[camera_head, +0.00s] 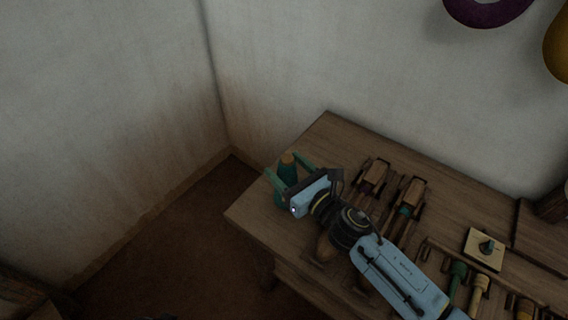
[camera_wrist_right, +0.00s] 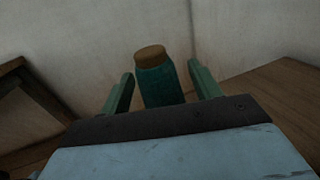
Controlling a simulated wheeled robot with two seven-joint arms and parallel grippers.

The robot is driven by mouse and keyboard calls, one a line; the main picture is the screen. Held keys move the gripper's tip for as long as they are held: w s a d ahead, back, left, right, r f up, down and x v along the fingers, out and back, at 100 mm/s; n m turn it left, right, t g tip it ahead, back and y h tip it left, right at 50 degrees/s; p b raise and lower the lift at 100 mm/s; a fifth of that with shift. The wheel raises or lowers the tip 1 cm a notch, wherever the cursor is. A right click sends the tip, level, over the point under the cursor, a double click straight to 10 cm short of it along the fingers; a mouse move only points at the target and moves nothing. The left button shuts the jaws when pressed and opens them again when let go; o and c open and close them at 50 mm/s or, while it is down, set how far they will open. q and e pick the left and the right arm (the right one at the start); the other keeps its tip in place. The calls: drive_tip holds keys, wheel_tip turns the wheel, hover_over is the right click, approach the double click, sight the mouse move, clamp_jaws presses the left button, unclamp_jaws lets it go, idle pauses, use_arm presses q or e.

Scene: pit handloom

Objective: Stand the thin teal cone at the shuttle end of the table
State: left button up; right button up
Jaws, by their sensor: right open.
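The thin teal cone (camera_head: 287,170) with a tan top is at the left end of the wooden table (camera_head: 330,135), near the shuttles. It looks upright; the gripper hides its base in the wrist view. In the right wrist view the cone (camera_wrist_right: 160,86) is between the green fingers of my right gripper (camera_wrist_right: 161,76), with a visible gap on each side. My right gripper (camera_head: 290,173) is open around the cone in the head view. My left gripper is not in view.
Two wooden shuttles (camera_head: 373,176) (camera_head: 409,193) lie just right of the gripper. A rack with green and yellowish spools (camera_head: 456,275) is near the front right. A pale plate (camera_head: 484,250) with a small dark piece lies farther right. The table's back left corner is bare.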

drive_tip(key=v, duration=1)
drive_tip(key=shift+s+d, duration=0.2)
drive_tip(key=shift+s, duration=0.1)
